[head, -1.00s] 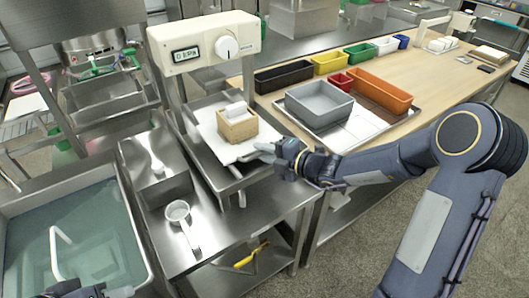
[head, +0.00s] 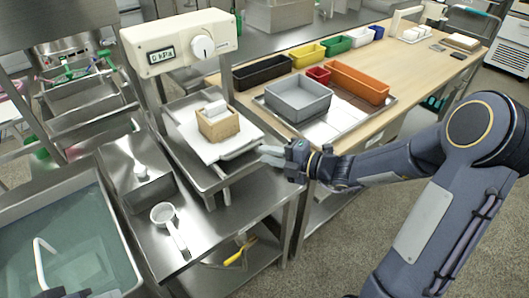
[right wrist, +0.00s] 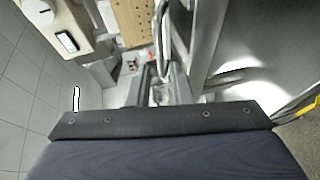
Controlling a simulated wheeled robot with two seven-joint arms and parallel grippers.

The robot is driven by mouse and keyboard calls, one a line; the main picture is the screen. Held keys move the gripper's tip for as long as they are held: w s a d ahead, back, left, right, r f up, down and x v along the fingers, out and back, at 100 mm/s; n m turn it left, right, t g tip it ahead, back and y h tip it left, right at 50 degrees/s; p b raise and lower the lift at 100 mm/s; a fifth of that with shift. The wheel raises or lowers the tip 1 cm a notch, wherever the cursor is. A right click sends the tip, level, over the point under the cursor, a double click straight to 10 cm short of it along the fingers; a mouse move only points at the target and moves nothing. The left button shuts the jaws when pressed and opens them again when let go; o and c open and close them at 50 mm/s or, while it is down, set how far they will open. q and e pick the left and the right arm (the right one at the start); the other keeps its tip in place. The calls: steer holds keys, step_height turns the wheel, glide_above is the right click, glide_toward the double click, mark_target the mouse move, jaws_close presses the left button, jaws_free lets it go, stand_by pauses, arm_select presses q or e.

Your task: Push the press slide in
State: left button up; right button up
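The press (head: 178,42) has a cream head with a small display and a white dial. Its slide (head: 200,140), a pale flat plate, is under the head and juts out toward me. A wooden box (head: 218,125) with a white block in it sits on the slide. My right gripper (head: 264,153) is just right of the slide's front corner, fingers pointing left; whether it touches is unclear. In the right wrist view its fingers (right wrist: 162,88) are near a metal bar, and their gap is hard to judge. My left gripper (head: 66,293) barely shows at the bottom left edge.
A water-filled sink (head: 75,235) is at the left. A white scoop (head: 165,215) lies on the steel bench before the press. A grey bin (head: 298,98) and several coloured bins stand on the wooden table to the right. Open floor lies at the right.

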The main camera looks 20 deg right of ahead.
steer(key=shift+s+a+r+n+p, duration=0.1)
steer(key=shift+a+r+n+p, duration=0.1)
steer(key=shift+n+p, duration=0.15)
steer(key=c, duration=0.4)
steer(key=n+p, duration=0.1)
steer(key=s+a+r+n+g+p, duration=0.1)
steer(key=n, duration=0.1)
steer(key=s+a+n+g+p, duration=0.1)
steer(key=n, duration=0.1)
steer(key=shift+r+h, duration=0.15)
steer(key=shift+h, duration=0.25)
jaws_close()
steer(key=s+r+n+g+h+p, duration=0.1)
steer(key=s+r+n+h+p, duration=0.2)
steer(key=n, duration=0.6)
steer(key=d+r+n+h+p, duration=0.1)
steer(key=r+n+h+p, duration=0.1)
steer(key=n+p, duration=0.5)
steer(key=s+r+n+g+h+p, duration=0.1)
steer(key=s+r+n+h+p, duration=0.15)
steer(key=n, duration=0.85)
steer(key=w+r+b+x, duration=0.1)
steer(key=b+x, duration=0.5)
steer(key=x, duration=0.7)
steer(key=shift+w+a+r, duration=0.3)
steer(key=shift+w+r, duration=0.05)
steer(key=shift+w, duration=0.25)
